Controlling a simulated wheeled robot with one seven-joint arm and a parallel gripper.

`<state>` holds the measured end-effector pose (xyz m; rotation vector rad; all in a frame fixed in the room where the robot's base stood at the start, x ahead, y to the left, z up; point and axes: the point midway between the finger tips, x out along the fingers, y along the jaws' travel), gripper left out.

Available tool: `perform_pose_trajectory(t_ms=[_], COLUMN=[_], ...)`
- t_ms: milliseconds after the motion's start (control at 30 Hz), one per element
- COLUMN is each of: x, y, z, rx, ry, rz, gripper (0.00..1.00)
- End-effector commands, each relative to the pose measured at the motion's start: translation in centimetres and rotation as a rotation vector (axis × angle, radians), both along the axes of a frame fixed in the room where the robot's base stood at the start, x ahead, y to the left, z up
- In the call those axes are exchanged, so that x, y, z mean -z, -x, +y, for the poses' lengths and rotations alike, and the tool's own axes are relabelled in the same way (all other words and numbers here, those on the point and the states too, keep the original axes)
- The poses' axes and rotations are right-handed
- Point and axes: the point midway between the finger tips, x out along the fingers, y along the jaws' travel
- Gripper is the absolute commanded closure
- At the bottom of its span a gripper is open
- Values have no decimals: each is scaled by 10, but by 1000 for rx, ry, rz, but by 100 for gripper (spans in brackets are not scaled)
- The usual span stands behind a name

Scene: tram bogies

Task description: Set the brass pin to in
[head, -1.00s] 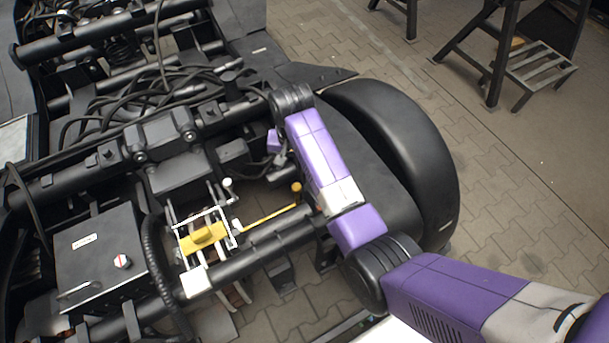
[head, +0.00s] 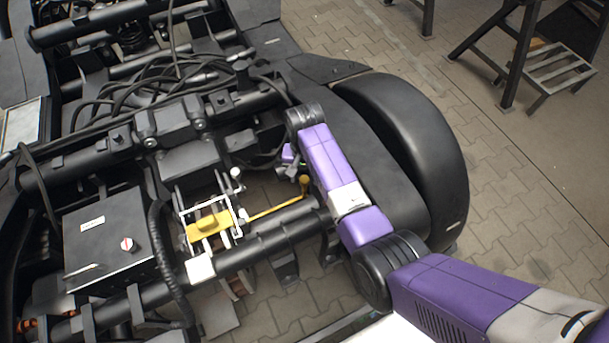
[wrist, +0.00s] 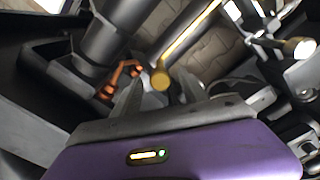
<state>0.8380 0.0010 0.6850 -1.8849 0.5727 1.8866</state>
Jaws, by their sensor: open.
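A brass-coloured rod with a round knob at its end, which looks like the brass pin (head: 275,209), reaches out from a white-framed yellow piece (head: 208,225) on the bogie. In the wrist view the brass pin's knob (wrist: 160,78) faces me, with the rod running away up and to the right. My gripper (wrist: 160,88) is open, with one finger on each side of the knob in the picture. I cannot tell whether the fingers touch it. In the head view my gripper (head: 299,168) is small, dark and just above the knob.
A white-tipped lever (head: 236,173) stands near the frame. A black box with a red-and-white knob (head: 127,244) is at the left. Black cables (head: 150,85) lie behind, and a large curved black cover (head: 415,150) is at right. An orange part (wrist: 122,76) lies left of the fingers.

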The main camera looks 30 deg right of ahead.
Motion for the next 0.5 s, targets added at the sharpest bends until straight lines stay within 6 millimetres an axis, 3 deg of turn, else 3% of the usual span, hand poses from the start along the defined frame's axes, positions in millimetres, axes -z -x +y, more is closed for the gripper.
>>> perform_pose_trajectory(t_ms=[133,367,500], x=[0,0,-1], y=[0,0,0], z=[0,0,0], rx=[0,0,0], ry=[1,1,1], rz=[-1,-1,-1], gripper=[52,97,100])
